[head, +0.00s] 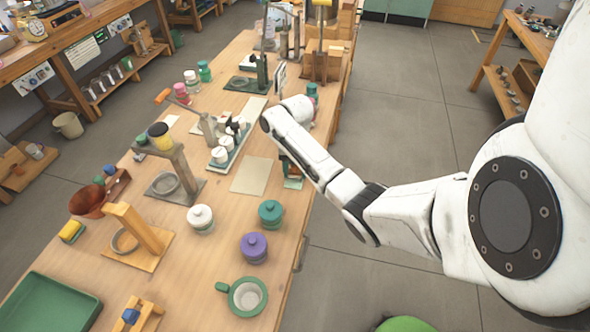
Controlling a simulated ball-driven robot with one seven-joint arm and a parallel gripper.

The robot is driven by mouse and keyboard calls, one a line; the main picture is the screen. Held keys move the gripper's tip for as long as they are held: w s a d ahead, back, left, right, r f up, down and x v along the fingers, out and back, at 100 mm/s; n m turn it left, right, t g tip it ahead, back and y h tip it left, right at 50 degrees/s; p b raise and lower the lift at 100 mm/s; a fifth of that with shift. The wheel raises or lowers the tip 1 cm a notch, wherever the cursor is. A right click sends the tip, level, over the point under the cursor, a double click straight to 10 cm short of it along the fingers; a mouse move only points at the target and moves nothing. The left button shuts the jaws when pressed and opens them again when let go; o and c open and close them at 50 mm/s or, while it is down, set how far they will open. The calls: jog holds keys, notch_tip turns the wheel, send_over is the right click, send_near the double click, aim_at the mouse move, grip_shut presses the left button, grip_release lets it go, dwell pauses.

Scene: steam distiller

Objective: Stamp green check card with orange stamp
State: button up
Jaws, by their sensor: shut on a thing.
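My gripper (284,150) is at the right edge of the long wooden table, mostly hidden behind my own white forearm. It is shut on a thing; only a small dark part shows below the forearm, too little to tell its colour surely. I cannot tell whether the held thing touches the card.
The wooden table (225,262) also holds a beige mat (251,176), a white-lidded jar (200,218), a teal jar (270,213), a purple jar (253,247), a green mug (244,296) and a green tray (50,305). Metal stands fill its far end.

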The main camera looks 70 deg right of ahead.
jog(key=shift+f+b, duration=0.35)
jog(key=shift+f, duration=0.2)
dwell(0.6)
notch_tip(320, 180, up, 5)
jog(key=p, duration=0.4)
jog(key=shift+p, duration=0.4)
jog(key=shift+r+p, duration=0.4)
jog(key=shift+r, duration=0.65)
